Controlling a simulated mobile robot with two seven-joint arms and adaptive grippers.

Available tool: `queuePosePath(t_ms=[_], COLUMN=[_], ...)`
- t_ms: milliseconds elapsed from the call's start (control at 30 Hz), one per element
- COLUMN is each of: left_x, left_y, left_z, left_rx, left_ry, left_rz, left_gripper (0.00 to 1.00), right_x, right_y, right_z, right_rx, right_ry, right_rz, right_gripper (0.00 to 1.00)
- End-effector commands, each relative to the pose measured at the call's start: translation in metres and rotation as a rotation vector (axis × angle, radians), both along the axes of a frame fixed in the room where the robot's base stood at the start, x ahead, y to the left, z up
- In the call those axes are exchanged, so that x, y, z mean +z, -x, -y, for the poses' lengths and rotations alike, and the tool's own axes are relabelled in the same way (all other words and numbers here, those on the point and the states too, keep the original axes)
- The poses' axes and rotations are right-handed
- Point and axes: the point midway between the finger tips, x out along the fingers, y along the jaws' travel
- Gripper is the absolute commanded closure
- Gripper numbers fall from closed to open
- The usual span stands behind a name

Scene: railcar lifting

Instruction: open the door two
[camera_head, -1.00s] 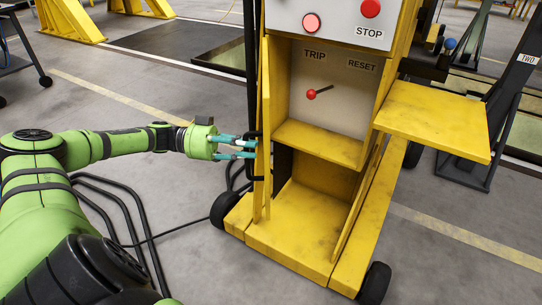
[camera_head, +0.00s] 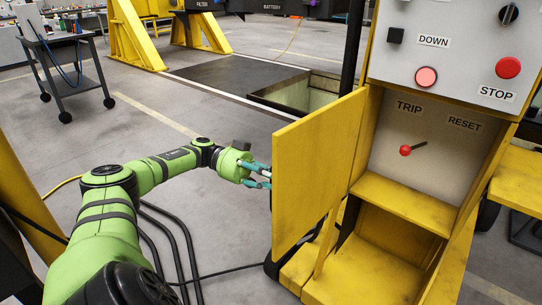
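The yellow cabinet (camera_head: 405,195) stands at the right. Its upper compartment shows a red-knobbed lever (camera_head: 405,150) between TRIP and RESET labels. A yellow door panel (camera_head: 315,170) stands swung out from the cabinet's left side, with its broad face in view. I cannot read a number on it. My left gripper (camera_head: 266,176) is at the panel's left edge, its teal fingers apart. Their tips reach the edge and may be partly hidden behind the panel. I cannot tell whether they touch it or a handle. My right gripper is not in view.
The cabinet's control panel (camera_head: 447,50) has buttons, a red STOP button and a knob. Black cables (camera_head: 185,250) lie on the floor by my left arm. A cart (camera_head: 70,75) stands at the far left. A floor pit (camera_head: 300,98) lies behind the panel.

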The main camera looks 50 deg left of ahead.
Motion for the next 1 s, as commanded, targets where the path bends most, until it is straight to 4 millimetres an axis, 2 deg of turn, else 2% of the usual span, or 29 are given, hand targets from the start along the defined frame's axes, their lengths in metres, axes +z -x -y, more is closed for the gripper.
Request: queuePosePath(t_ms=[500, 533, 567, 600, 1000], left_x=[-0.0012, -0.0012, -0.0011, -0.0011, -0.0002], left_y=[-0.0002, -0.0002, -0.0002, -0.0002, 0.0001], left_z=[-0.0004, -0.0004, -0.0004, -0.0004, -0.0042], left_rx=[-0.001, -0.001, -0.001, -0.001, 0.001], left_ry=[-0.004, -0.004, -0.004, -0.003, -0.001], left_rz=[-0.002, -0.002, -0.002, -0.002, 0.001], left_gripper=[1.0, 0.71, 0.59, 0.54, 0.54], right_x=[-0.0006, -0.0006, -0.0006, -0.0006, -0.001], right_y=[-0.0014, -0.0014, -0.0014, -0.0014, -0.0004], right_z=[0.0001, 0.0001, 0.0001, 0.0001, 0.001], right_rx=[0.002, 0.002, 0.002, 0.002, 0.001], right_ry=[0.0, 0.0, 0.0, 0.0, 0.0], right_rz=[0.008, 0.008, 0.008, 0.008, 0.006], right_gripper=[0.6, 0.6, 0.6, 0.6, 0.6])
